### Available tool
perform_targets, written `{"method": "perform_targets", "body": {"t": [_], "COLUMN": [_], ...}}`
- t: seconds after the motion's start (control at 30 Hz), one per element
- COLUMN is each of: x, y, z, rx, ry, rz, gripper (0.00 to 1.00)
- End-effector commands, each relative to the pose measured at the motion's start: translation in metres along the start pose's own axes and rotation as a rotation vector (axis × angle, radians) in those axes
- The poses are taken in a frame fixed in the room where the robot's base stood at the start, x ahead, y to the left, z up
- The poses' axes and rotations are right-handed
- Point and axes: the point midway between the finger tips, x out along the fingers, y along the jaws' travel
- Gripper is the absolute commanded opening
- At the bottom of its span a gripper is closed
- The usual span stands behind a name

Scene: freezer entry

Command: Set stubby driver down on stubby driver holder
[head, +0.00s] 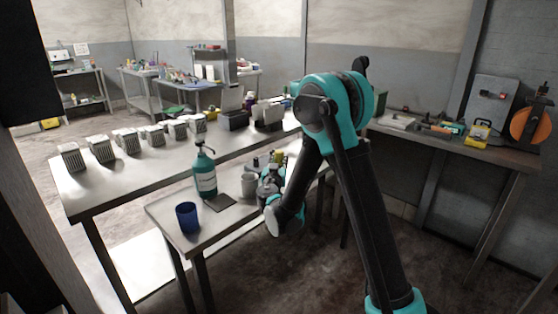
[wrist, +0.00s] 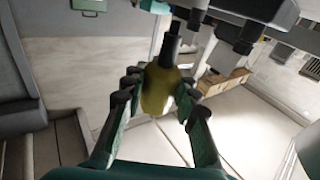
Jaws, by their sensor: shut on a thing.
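The stubby driver, with an olive-yellow handle (wrist: 157,90) and a dark shaft, is between the fingers of my gripper (wrist: 158,98) in the wrist view. The gripper is shut on the handle, and the shaft points toward the top of that view. In the head view my arm reaches over the small front table (head: 165,207), with its end low at the table's right side.
A blue cup (head: 187,217), a teal pump bottle (head: 204,175) and a grey cup (head: 248,186) stand on the small table. A longer metal table (head: 85,195) behind carries a row of ribbed blocks. A right-hand bench (head: 470,152) holds tools.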

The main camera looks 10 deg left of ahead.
Motion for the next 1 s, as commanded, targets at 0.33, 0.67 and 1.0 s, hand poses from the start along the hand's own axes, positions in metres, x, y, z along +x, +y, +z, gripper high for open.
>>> {"method": "perform_targets", "body": {"t": [0.33,0.67,1.0], "x": [0.0000,0.0000,-0.0002], "y": [0.0000,0.0000,-0.0002], "z": [-0.0001,-0.0001,0.0053], "rx": [0.000,0.000,0.000], "ry": [0.000,0.000,0.000], "rz": [0.000,0.000,0.000], "gripper": [0.00,0.00,0.00]}}
